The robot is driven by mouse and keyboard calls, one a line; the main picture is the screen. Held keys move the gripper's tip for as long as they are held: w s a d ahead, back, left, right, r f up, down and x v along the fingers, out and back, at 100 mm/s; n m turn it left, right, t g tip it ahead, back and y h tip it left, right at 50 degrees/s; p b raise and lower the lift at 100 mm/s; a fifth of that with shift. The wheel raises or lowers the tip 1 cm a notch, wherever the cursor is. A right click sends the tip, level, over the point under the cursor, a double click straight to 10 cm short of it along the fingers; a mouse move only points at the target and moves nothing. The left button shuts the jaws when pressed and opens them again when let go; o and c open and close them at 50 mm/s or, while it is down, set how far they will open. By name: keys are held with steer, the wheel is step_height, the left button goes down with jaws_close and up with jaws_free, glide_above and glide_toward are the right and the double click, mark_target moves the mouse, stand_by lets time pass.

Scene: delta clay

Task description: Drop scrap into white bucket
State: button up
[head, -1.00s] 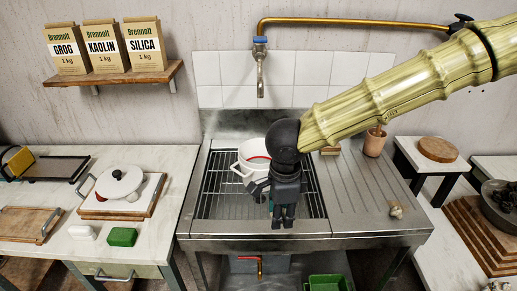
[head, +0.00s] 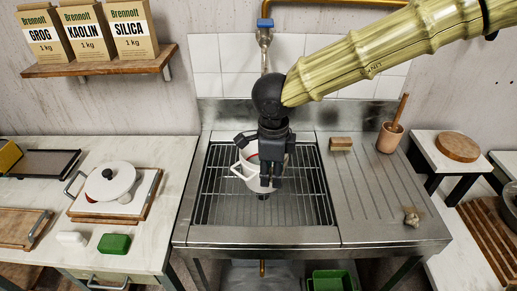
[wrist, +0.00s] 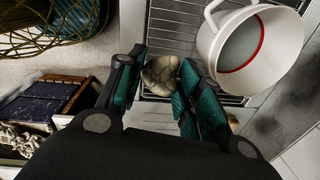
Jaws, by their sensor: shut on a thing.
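The scrap is a pale, lumpy clay piece (wrist: 160,72) between my fingers in the wrist view. My gripper (head: 268,186) is shut on it, pointing down above the sink grid. The white bucket (head: 252,181) stands on the grid, partly hidden behind my gripper in the head view. In the wrist view the bucket (wrist: 278,68) is at the upper right, beside my gripper, with its red-lined opening and a handle showing. The scrap appears beside the opening, not over it. In the head view my fingers hide the scrap.
Another pale lump (head: 411,217) lies on the right drainboard (head: 372,200). A sponge block (head: 341,144) and a clay pot (head: 390,137) stand behind it. The brass tap (head: 264,40) is behind my gripper. A green bin (head: 333,280) is below the sink.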

steer(key=w+a+f+p, duration=0.2)
steer(key=w, duration=0.3)
steer(key=w+a+f+p, duration=0.2)
steer(key=w, duration=0.4)
steer(key=shift+w+a+f, duration=0.25)
steer(key=shift+a+f, duration=0.05)
steer(key=shift+f, duration=0.1)
steer(key=shift+f, duration=0.1)
steer(key=o, duration=1)
steer(key=shift+o, duration=0.3)
step_height(320, 180, up, 12)
steer(key=b, duration=0.2)
steer(key=shift+s, duration=0.4)
steer(key=shift+a, duration=0.1)
